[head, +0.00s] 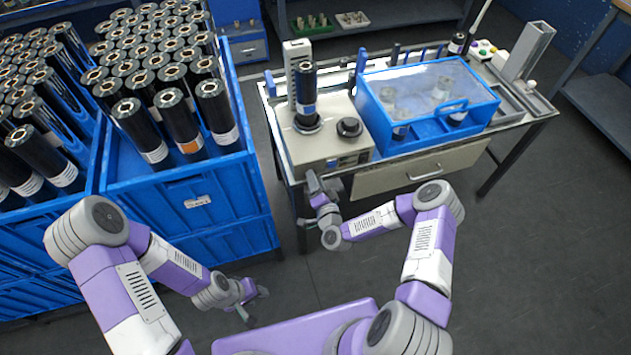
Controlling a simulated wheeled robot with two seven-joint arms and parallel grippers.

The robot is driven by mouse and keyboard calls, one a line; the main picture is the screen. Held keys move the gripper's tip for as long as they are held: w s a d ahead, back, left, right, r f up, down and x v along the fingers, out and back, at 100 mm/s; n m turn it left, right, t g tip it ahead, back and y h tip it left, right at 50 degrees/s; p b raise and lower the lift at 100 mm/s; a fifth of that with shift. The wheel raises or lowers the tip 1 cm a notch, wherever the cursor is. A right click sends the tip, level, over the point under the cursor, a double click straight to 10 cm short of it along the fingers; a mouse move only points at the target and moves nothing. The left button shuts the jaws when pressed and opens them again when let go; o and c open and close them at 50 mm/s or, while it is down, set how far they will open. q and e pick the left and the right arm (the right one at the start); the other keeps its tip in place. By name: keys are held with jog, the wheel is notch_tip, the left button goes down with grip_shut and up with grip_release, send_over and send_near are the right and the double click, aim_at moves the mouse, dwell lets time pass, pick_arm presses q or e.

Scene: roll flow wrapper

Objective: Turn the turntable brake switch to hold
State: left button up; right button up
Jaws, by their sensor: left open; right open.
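The turntable unit (335,147) is a beige box at the left end of the bench, with a black roll (306,90) upright on its round plate. A black round knob (349,128) sits on top, right of the roll. A small dark panel (333,163) shows on the front face; I cannot make out which part is the brake switch or its setting. My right gripper (323,182) is open and empty at the lower front of the unit, close to the front face. My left gripper (256,304) is open and empty, low over the floor, away from the bench.
A blue case with a clear lid (428,92) stands right of the unit, above a drawer (420,171). Blue crates (190,200) full of black rolls fill the left side. A grey upright channel (528,50) stands at the bench's right end. The floor at right is clear.

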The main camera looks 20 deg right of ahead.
jog(key=c, duration=0.8)
jog(key=shift+o, duration=0.2)
jog(key=shift+f+m+b, duration=0.2)
jog(key=shift+m+b, duration=1.4)
jog(key=shift+m, duration=1.3)
jog(key=shift+f+m+b, duration=0.15)
jog(key=shift+m+b, duration=1.4)
jog(key=shift+m, duration=1.35)
jog(key=shift+a+m, duration=0.1)
jog(key=shift+m, duration=0.2)
